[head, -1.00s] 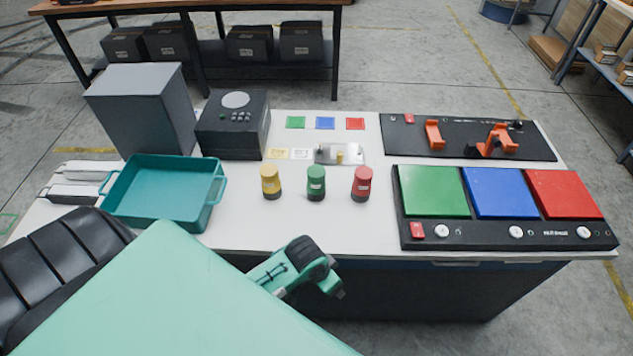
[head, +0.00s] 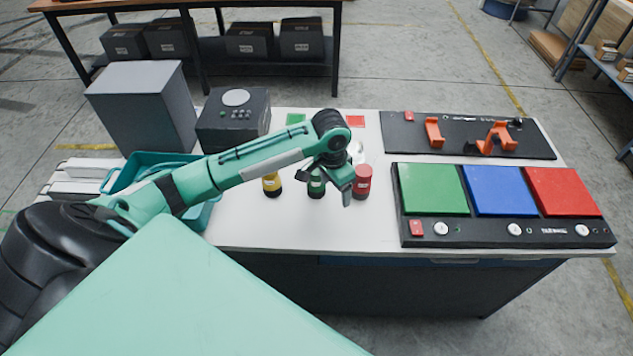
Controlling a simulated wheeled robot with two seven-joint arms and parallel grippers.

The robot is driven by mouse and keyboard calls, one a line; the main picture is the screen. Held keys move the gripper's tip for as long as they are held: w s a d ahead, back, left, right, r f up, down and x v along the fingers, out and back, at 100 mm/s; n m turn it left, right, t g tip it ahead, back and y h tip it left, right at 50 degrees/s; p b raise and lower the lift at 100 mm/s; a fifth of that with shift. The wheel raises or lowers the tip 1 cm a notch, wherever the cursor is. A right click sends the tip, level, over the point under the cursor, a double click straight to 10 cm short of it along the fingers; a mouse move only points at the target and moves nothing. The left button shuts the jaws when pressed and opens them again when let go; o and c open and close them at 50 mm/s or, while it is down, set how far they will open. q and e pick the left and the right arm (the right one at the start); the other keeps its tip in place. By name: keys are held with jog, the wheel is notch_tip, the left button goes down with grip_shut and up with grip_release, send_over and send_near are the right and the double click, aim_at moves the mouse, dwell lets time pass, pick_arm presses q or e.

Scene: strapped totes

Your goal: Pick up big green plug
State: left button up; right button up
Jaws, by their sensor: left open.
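The big green plug (head: 316,188) stands upright on the white table between the yellow plug (head: 271,186) and the red plug (head: 362,183). Its upper part is hidden behind my left gripper. My left gripper (head: 331,192) is open, with its fingers pointing down over and in front of the green plug. One finger shows between the green and red plugs. I cannot tell whether the fingers are around the plug or touching it. My right gripper is not in view.
A teal tray (head: 118,178) is partly behind my left arm. A grey box (head: 142,108) and a black device (head: 232,128) stand at the back left. A panel with green, blue and red pads (head: 500,192) fills the right. The table's front middle (head: 310,228) is clear.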

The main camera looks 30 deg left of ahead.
aim_at(317, 172)
pick_arm(q)
jog(key=w+a+r+n, duration=0.2)
jog(key=w+a+r, duration=0.2)
jog(key=a+r, duration=0.45)
jog(key=shift+g+y, duration=0.3)
jog(key=shift+g, duration=0.1)
jog(key=f, duration=0.2)
jog(key=f+p, duration=0.1)
jog(key=f, duration=0.2)
jog(key=f+p, duration=0.1)
jog(key=f, duration=0.2)
jog(key=shift+w+a+f, duration=0.1)
jog(key=shift+w+a, duration=0.05)
jog(key=shift+a, duration=0.1)
jog(key=shift+d+f+p, duration=0.1)
jog(key=shift+f+p, duration=0.2)
jog(key=shift+f, duration=0.15)
notch_tip(317, 172, down, 4)
jog(key=shift+d+r+p, duration=0.15)
jog(key=shift+r+p, duration=0.05)
jog(key=shift+p, duration=0.6)
jog(key=shift+w+f, duration=0.1)
jog(key=shift+f, duration=0.4)
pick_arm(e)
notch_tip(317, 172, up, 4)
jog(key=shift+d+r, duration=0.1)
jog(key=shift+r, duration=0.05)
